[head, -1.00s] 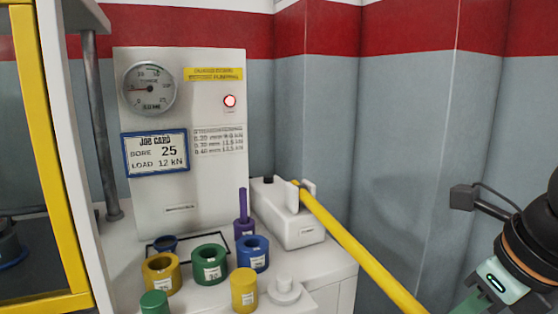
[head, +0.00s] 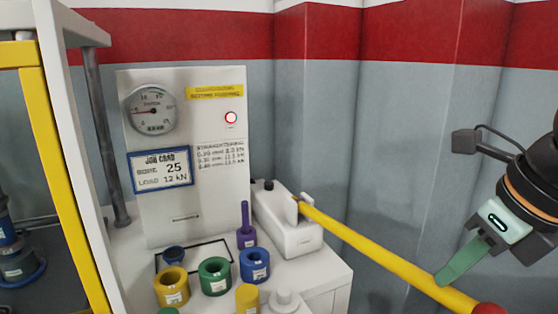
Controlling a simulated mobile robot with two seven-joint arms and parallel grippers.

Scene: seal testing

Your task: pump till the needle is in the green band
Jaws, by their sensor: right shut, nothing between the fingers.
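The round pressure gauge (head: 151,109) is on the upper left of the white panel. Its red needle points left; a small green mark shows near the top right of the dial, and the needle is away from it. The white pump (head: 288,222) stands on the bench right of the panel. Its long yellow lever (head: 385,256) slopes down to the right, to a red knob (head: 490,309) at the bottom edge. My right gripper (head: 445,277) is shut and empty, its green fingers at the lever near the knob. I cannot tell whether they touch it. My left gripper is out of view.
Several coloured cups, among them a green one (head: 215,276), stand on the bench before the panel. A job card (head: 161,169) reads bore 25, load 12 kN. A lit red lamp (head: 231,118) is on the panel. A yellow-framed guard (head: 62,180) is at left.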

